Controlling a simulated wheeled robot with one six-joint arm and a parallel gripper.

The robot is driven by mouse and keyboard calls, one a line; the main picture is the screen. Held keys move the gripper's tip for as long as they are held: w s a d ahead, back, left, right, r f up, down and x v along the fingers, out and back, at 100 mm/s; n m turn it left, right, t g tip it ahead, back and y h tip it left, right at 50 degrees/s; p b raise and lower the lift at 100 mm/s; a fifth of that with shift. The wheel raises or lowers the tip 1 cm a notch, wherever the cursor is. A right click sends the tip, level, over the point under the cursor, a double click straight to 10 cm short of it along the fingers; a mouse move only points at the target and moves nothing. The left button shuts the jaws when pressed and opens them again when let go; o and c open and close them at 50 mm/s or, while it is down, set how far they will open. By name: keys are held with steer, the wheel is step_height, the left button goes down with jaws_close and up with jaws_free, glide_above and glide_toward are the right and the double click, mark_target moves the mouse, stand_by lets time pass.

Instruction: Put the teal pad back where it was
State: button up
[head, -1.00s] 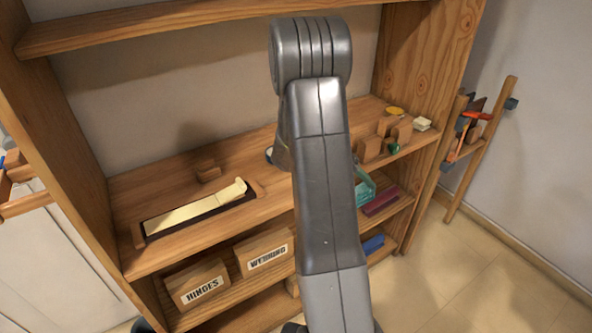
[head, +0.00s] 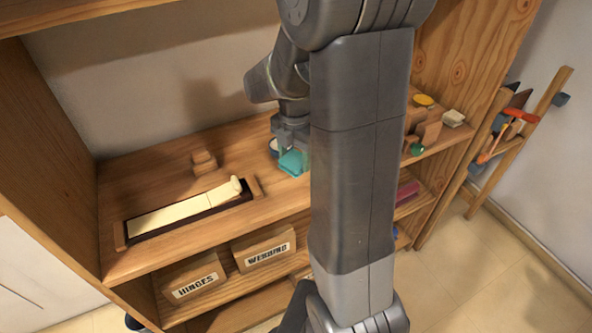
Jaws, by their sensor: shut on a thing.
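The teal pad (head: 292,162) shows at the tip of my gripper (head: 292,146), just above or at the upper shelf board. My gripper points down and is shut on the pad; the fingers are small and partly hidden by my arm. I cannot tell whether the pad touches the board. The cream piano keys (head: 180,214) lie in a dark tray to the left of the pad, with a raised rounded end at their right.
A small wooden block (head: 204,162) stands behind the keys. A round pale thing (head: 274,147) sits close left of my gripper. Wooden holders (head: 428,131), a yellow disc (head: 423,100) and a green piece stand at the right.

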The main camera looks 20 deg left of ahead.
mark_target(295, 158)
step_height(295, 158, down, 6)
steer(key=shift+r, duration=0.25)
steer(key=o, duration=1)
steer(key=shift+o, duration=0.2)
steer(key=shift+r, duration=0.1)
step_height(295, 158, up, 12)
steer(key=shift+w+f, duration=0.1)
